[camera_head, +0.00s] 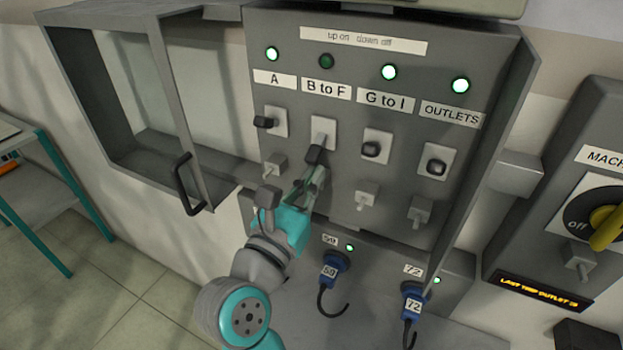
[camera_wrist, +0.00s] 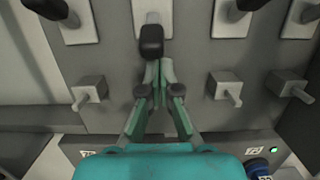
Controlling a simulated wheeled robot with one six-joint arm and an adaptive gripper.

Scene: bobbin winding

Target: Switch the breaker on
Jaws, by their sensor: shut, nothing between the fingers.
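The breaker panel (camera_head: 310,75) has several switches labelled A, B to F, G to I and OUTLETS. A sign reads "up on down off". The B to F breaker (camera_head: 315,155) has a black handle that sits lower on its plate than its neighbours' handles, and its lamp (camera_head: 326,61) is dark. The other lamps are lit green. My gripper (camera_head: 318,176) is shut and empty, with its tips just below the B to F handle. In the wrist view the handle (camera_wrist: 151,42) is right above the closed fingertips (camera_wrist: 158,68); I cannot tell whether they touch.
Padlock-like grey fittings (camera_head: 367,196) stick out below the switches on both sides of my gripper. The open cabinet door (camera_head: 180,100) with its handle stands at left. Blue plugs (camera_head: 335,265) sit below. A yellow rotary switch (camera_head: 606,228) is at right.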

